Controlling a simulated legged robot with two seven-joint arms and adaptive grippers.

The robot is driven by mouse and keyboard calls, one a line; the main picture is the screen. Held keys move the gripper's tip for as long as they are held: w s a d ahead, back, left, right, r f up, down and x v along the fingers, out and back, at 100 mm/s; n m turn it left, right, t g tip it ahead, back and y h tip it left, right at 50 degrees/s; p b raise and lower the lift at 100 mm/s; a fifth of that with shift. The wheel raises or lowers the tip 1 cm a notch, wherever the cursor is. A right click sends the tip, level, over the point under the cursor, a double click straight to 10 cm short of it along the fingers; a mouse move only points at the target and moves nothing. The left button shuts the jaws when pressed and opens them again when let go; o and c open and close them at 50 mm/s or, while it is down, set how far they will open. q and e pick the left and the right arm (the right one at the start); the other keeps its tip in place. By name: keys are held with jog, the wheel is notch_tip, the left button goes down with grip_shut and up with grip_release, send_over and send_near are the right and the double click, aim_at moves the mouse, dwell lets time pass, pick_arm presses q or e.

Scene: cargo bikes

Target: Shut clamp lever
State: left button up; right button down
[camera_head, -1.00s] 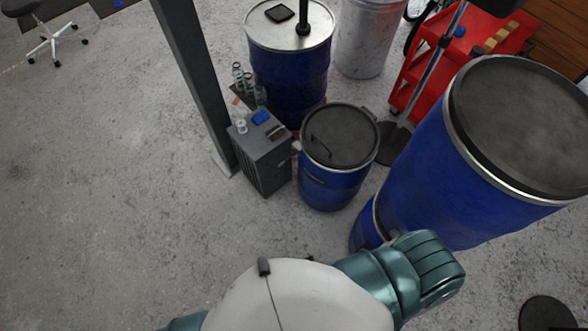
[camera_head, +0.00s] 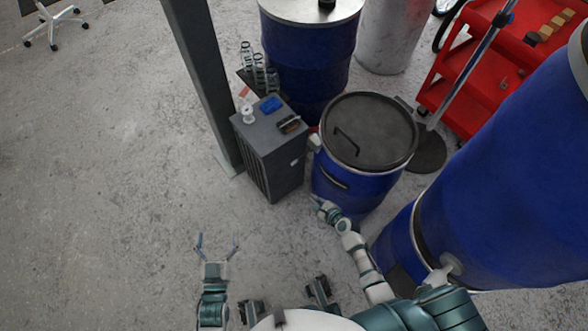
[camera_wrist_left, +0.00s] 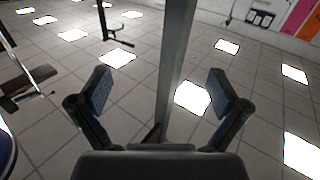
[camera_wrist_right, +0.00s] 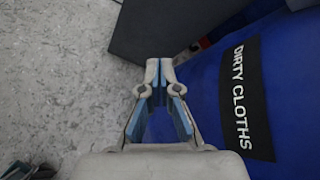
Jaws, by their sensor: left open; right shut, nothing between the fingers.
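A blue barrel (camera_head: 343,190) with a dark lid (camera_head: 372,122) stands in the middle of the head view. A pale piece (camera_head: 314,142) sits at its left rim and a grey piece (camera_head: 405,104) at its right rim; I cannot tell which is the clamp lever. My right gripper (camera_head: 320,204) is low by the barrel's near left side. In the right wrist view its fingers (camera_wrist_right: 160,82) are shut and empty beside a blue wall (camera_wrist_right: 205,90) labelled DIRTY CLOTHS; contact is unclear. My left gripper (camera_head: 217,243) is open and empty, over floor, left of the barrel.
A grey cabinet (camera_head: 270,150) with small items on top stands just left of the barrel, near a grey post (camera_head: 203,80). A larger blue drum (camera_head: 500,180) is at right, another (camera_head: 310,55) behind. A red cart (camera_head: 470,60) stands back right.

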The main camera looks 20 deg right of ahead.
pick_arm(q)
notch_tip(320, 180, up, 9)
jog(key=s+a+t+b, duration=0.1)
jog(key=s+t+b, duration=0.1)
jog(key=t, duration=0.1)
jog(key=shift+h, duration=0.4)
pick_arm(e)
jog(key=w+r+m, duration=0.1)
jog(key=w+r+m+t, duration=0.1)
jog(key=w+m, duration=0.1)
jog(key=w+r+m+t, duration=0.1)
jog(key=shift+w+d+r+m+y, duration=0.2)
jog(key=shift+r+m+y, duration=0.1)
jog(key=shift+m+y, duration=0.1)
pick_arm(q)
jog(key=shift+s, duration=0.1)
pick_arm(e)
jog(key=shift+w+f, duration=0.1)
